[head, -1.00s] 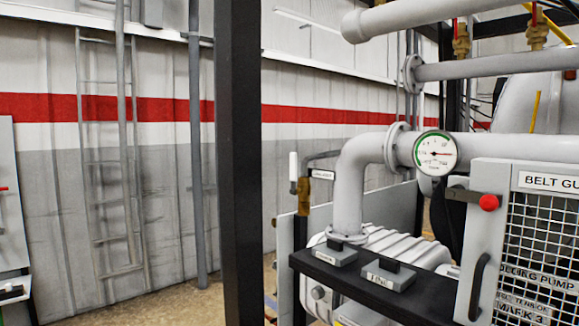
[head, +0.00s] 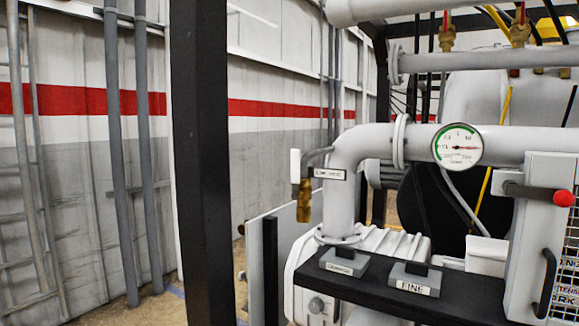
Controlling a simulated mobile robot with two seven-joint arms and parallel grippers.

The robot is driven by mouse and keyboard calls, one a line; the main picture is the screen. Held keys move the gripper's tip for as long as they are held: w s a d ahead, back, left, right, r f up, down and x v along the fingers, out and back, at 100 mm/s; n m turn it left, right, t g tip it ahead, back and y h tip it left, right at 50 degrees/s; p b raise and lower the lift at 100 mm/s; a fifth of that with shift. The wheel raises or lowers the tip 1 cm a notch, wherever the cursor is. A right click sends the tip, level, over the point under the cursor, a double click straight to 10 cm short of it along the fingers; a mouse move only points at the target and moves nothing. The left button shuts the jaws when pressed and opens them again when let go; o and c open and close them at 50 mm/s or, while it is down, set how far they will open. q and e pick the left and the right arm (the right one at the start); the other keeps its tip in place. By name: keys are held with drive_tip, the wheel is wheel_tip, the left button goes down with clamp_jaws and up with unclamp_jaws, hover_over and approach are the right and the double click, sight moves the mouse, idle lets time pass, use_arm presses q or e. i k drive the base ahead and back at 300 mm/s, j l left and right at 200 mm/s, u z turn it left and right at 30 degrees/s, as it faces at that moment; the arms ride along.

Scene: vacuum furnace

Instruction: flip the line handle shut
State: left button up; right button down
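A small valve with a brass body (head: 304,200) hangs on a thin grey pipe left of the large pipe elbow. A white, upright handle (head: 295,165) stands at its left side. A small label plate (head: 330,174) beside it is too blurred to read with certainty. I cannot tell from its lettering whether this is the line handle. Other brass valves (head: 519,34) with red parts sit on the upper pipe at the top right. Neither of my grippers is in view.
A black post (head: 203,170) stands left of the valve. A round gauge (head: 457,147) sits on the large pipe. A black shelf (head: 450,295) carries two labelled blocks, one marked FINE (head: 414,280). A guard panel with a red knob (head: 564,197) stands at the right.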

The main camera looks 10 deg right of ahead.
sight(295, 154)
drive_tip(key=i+j+z, duration=0.1)
drive_tip(key=j, duration=0.25)
drive_tip(key=i+j+z, duration=0.1)
drive_tip(key=j, duration=0.3)
drive_tip(key=i+j+z, duration=0.1)
drive_tip(key=j, duration=0.3)
drive_tip(key=i+j+z, duration=0.1)
drive_tip(key=j, duration=0.3)
